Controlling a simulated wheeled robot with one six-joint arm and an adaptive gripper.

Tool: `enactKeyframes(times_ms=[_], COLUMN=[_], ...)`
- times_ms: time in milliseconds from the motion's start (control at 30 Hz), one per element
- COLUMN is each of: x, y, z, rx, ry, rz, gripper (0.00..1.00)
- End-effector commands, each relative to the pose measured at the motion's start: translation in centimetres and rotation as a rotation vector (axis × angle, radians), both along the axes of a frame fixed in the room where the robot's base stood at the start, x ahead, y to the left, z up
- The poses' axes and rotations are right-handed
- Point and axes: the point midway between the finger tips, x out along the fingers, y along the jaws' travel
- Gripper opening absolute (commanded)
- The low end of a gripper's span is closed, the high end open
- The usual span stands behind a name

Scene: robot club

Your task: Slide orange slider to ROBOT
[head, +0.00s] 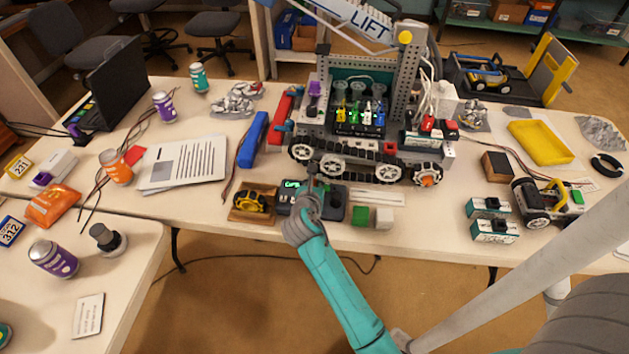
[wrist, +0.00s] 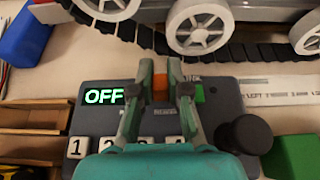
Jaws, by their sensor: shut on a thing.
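The orange slider (wrist: 160,85) sits on the dark control panel (wrist: 222,98), between the fingertips of my gripper (wrist: 160,75) in the wrist view. My gripper is shut on it. The panel's display (wrist: 104,96) reads OFF in green, to the left of the slider. A green patch shows right of the slider. Labels below the slider are partly hidden by the fingers. In the head view, my gripper (head: 314,180) reaches over the panel (head: 332,205), and the slider is hidden there.
A tracked robot (head: 365,150) stands just behind the panel. A black knob (wrist: 245,135) and numbered keys (wrist: 78,146) are on the panel. A green block (head: 360,216) lies to its right, and a wooden tray (head: 240,214) with a yellow object lies to its left.

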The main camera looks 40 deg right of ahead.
Motion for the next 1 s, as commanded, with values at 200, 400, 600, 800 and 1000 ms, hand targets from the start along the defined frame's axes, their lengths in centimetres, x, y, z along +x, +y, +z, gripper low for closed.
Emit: enactKeyframes(times_ms=[200,400,600,800,1000], x=[1.6,2.2,2.2,2.1,1.9], y=[1.3,1.7,1.8,1.7,1.9], z=[0.0,0.0,0.0,0.0,0.1], rx=[0.000,0.001,0.002,0.001,0.000], ry=[0.000,-0.002,-0.004,-0.002,-0.001], rz=[0.003,0.002,0.005,0.002,0.002], gripper=[0.00,0.00,0.35,0.42,0.42])
